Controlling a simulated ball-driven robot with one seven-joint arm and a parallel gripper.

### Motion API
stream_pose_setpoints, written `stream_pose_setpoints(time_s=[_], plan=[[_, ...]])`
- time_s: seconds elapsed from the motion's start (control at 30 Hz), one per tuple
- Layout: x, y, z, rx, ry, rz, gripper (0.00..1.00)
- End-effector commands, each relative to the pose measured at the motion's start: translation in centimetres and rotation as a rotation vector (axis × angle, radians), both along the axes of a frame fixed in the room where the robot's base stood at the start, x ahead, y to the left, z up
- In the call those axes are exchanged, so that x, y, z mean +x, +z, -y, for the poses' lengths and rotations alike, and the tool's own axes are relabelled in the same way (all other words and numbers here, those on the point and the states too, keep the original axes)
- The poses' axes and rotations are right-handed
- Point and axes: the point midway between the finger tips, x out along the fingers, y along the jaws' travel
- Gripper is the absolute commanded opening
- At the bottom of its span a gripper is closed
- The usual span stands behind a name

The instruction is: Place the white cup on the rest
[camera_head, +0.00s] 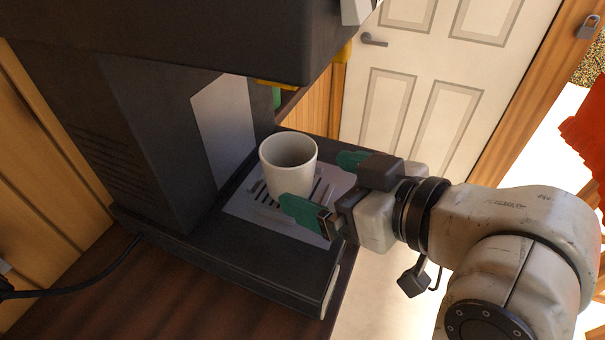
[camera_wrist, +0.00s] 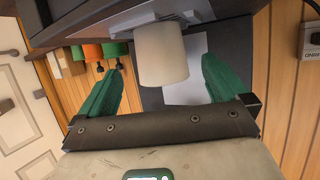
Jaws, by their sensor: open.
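The white cup (camera_head: 284,175) stands upright on the slotted grate (camera_head: 246,207) of the dark machine's base, which looks like the rest. My gripper (camera_head: 318,181) is open, with its green fingers pointing at the cup from the right. In the wrist view the cup (camera_wrist: 162,55) lies between the two fingertips, with a gap on each side. I see no finger touching it. The cup's far side and the grate beneath it are hidden.
The dark machine (camera_head: 150,130) stands left of the cup, and its upper part overhangs the base. A cable (camera_head: 75,288) lies on the wooden counter (camera_head: 165,295). Orange and green items (camera_wrist: 92,52) show beside the machine. A white door (camera_head: 415,85) is behind.

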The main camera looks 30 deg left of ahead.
Motion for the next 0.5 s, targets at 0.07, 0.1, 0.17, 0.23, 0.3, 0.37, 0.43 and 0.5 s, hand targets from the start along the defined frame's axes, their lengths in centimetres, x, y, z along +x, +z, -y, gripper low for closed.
stream_pose_setpoints(time_s=[0.07,0.1,0.17,0.23,0.3,0.37,0.43,0.5], plan=[[-0.4,0.6,1.4,0.001,-0.003,0.005,1.0],[-0.6,0.8,2.0,0.0,-0.003,0.004,1.0],[-0.8,1.2,2.7,0.002,-0.002,0.003,1.0],[-1.0,1.5,3.3,0.0,-0.002,0.002,1.0],[-1.2,1.7,3.7,0.0,0.0,0.002,1.0],[-1.4,1.7,3.9,-0.001,0.0,0.002,1.0],[-1.4,1.8,4.1,-0.002,0.0,0.002,1.0],[-1.4,1.8,4.1,-0.001,0.0,0.001,1.0]])
